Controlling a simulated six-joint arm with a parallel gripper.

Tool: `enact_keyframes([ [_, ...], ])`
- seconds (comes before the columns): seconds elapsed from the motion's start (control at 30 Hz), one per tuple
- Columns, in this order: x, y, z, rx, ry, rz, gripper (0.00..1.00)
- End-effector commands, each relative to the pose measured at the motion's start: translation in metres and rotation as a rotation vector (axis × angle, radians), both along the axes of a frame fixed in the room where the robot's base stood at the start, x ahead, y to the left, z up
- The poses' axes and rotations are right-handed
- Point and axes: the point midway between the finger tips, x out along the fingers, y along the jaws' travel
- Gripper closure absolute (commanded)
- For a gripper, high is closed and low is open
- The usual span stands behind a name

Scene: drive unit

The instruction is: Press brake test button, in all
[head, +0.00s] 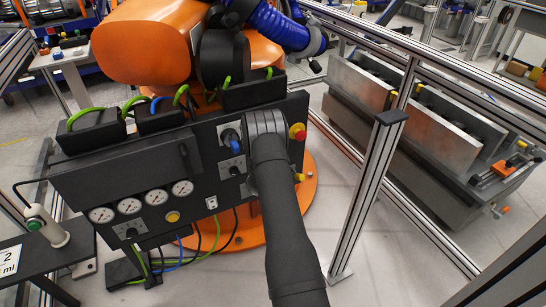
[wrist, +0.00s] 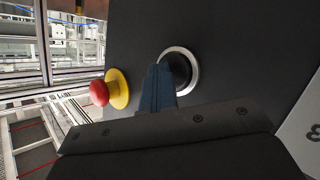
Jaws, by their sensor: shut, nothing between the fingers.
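The black control panel (head: 120,180) stands in front of the orange robot in the head view. In the wrist view, a round black button with a silver ring (wrist: 193,72) sits on the dark panel face; no label beside it is readable, so I cannot tell whether it is the brake test button. My gripper (wrist: 158,70) is shut and empty, its blue-grey fingers pointing at the panel and overlapping the button's left part. I cannot tell whether the tips touch it. In the head view my arm hides the gripper and this button.
A red emergency stop (wrist: 99,93) on a yellow collar is left of the fingers; it also shows in the head view (head: 298,132). A blue-tipped switch (head: 236,144), several gauges (head: 130,206) and a yellow button (head: 172,216) are left of my arm. An aluminium post (head: 373,190) stands right.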

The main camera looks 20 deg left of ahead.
Motion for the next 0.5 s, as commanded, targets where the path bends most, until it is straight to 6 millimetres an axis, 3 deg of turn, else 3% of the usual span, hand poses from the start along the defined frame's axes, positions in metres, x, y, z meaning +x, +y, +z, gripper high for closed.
enact_keyframes([
  [0.5, -0.011, -0.011, 0.002, 0.000, -0.002, 0.001, 1.00],
])
